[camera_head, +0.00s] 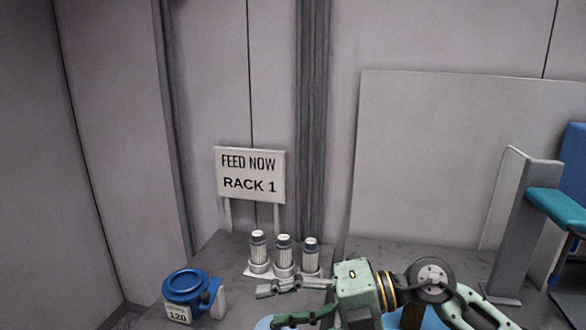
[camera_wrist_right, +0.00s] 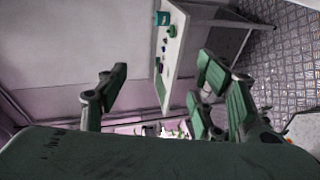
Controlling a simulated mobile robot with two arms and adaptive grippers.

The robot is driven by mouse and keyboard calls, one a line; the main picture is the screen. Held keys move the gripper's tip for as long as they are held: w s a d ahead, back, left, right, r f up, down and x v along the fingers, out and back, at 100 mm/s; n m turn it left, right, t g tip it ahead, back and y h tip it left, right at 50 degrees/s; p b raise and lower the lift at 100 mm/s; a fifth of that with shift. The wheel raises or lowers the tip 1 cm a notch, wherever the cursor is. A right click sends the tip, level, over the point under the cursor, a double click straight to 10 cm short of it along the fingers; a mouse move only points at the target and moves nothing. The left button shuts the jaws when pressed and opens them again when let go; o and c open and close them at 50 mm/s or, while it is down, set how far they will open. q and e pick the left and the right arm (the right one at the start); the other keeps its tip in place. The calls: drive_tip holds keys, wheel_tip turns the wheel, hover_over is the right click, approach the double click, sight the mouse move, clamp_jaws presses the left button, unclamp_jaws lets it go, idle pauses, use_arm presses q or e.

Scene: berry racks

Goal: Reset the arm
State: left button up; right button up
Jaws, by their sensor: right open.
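My right arm comes in from the right at the bottom of the head view. Its green gripper (camera_head: 268,307) points left, with its fingers spread apart and nothing seen between them. It is in front of the three bottles; I cannot tell its exact distance from them. In the right wrist view the gripper's green fingers (camera_wrist_right: 162,72) stand wide apart with empty space between them. My left gripper is not in view.
Three grey-capped bottles (camera_head: 284,254) stand on the grey counter (camera_head: 225,248) before a "FEED NOW RACK 1" sign (camera_head: 250,174). A blue round device (camera_head: 186,284) labelled 120 sits left. A teal-seated chair (camera_head: 556,207) is right. The wrist view shows a white table (camera_wrist_right: 176,50) with small items.

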wheel_tip(320, 180, up, 9)
drive_tip(key=w+m+t+y, duration=0.2)
drive_tip(key=m+t+y, duration=0.3)
drive_tip(key=m+t, duration=0.45)
drive_tip(key=w+d+f+m+t+h, duration=0.35)
drive_tip(key=d+m+t+h, duration=0.45)
drive_tip(key=m, duration=0.3)
drive_tip(key=d+f+m+h, duration=1)
drive_tip(key=f+h, duration=0.1)
drive_tip(key=f, duration=0.3)
drive_tip(key=s+d+f+m+g+h, duration=0.1)
drive_tip(key=s+d+f+g, duration=0.1)
drive_tip(key=s+f+g, duration=0.4)
drive_tip(key=s+d+f+m+g+h, duration=0.1)
drive_tip(key=s+d+f, duration=0.2)
drive_tip(key=s+f, duration=0.35)
drive_tip(key=s+f+g+y, duration=0.1)
drive_tip(key=s+f+g, duration=0.6)
drive_tip(key=s+f, duration=0.6)
drive_tip(key=s+f+g, duration=0.1)
drive_tip(key=s+f, duration=0.1)
drive_tip(key=f, duration=1)
drive_tip(key=s+f+g, duration=0.1)
drive_tip(key=s+f, duration=0.1)
drive_tip(key=f, duration=1)
drive_tip(key=s+d+f, duration=0.2)
drive_tip(key=s+f, duration=1.3)
drive_tip(key=s, duration=0.1)
drive_tip(key=shift+d+g, duration=0.3)
drive_tip(key=shift+g, duration=0.05)
